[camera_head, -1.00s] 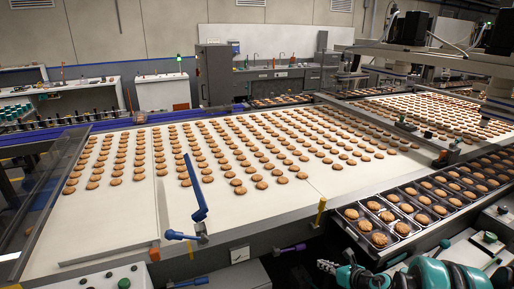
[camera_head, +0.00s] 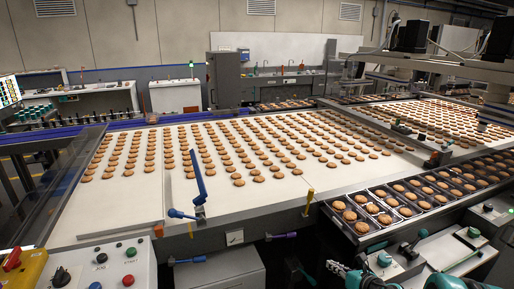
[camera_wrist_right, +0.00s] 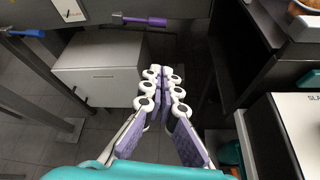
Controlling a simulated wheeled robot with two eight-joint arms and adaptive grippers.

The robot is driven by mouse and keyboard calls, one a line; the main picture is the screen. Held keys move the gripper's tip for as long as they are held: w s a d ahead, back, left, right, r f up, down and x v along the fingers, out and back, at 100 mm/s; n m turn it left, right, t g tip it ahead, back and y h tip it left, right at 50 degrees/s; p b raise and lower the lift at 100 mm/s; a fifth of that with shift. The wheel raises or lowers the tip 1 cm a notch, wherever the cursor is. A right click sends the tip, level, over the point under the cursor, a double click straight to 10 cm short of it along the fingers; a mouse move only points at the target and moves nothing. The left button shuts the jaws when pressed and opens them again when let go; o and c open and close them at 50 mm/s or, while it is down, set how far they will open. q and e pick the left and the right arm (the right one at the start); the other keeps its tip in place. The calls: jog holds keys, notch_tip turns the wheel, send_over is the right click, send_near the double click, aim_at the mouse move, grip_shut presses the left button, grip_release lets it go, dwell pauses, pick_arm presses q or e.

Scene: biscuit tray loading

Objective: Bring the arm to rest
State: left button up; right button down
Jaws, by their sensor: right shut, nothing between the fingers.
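My right arm, teal, comes in at the bottom right of the head view. Its gripper (camera_head: 336,267) is low in front of the tray line, apart from the trays and the conveyor. In the right wrist view the gripper (camera_wrist_right: 163,76) points down the picture's middle, with its fingertips together and nothing between them. Below it are a grey cabinet and the dark floor. My left arm and gripper are not in view.
A wide pale conveyor (camera_head: 75,222) carries rows of biscuits. Dark trays (camera_head: 330,211) with biscuits run along its right side. A blue lever (camera_head: 196,180) and a yellow handle (camera_head: 309,201) stand at its front edge. A control box (camera_head: 140,268) is at the lower left.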

notch_tip(320, 180, up, 17)
jog(key=w+m+t+h, duration=0.2)
jog(key=m+t, duration=0.3)
jog(key=m, duration=0.3)
jog(key=s+d+r+m+t+h, duration=0.1)
jog(key=s+d+r+m+h, duration=0.2)
jog(key=s+r+m+h, duration=0.55)
jog(key=s+a+f+m+g+y, duration=0.2)
jog(key=s+a+f+m+g, duration=0.3)
jog(key=s+f+m, duration=0.3)
jog(key=s+a+f+m+g+y, duration=0.3)
jog(key=s+a+f+m+g, duration=0.2)
jog(key=s+m, duration=0.8)
notch_tip(320, 180, down, 3)
jog(key=shift+s+a+f+g, duration=0.25)
jog(key=shift+s+a, duration=0.25)
jog(key=shift+a, duration=0.25)
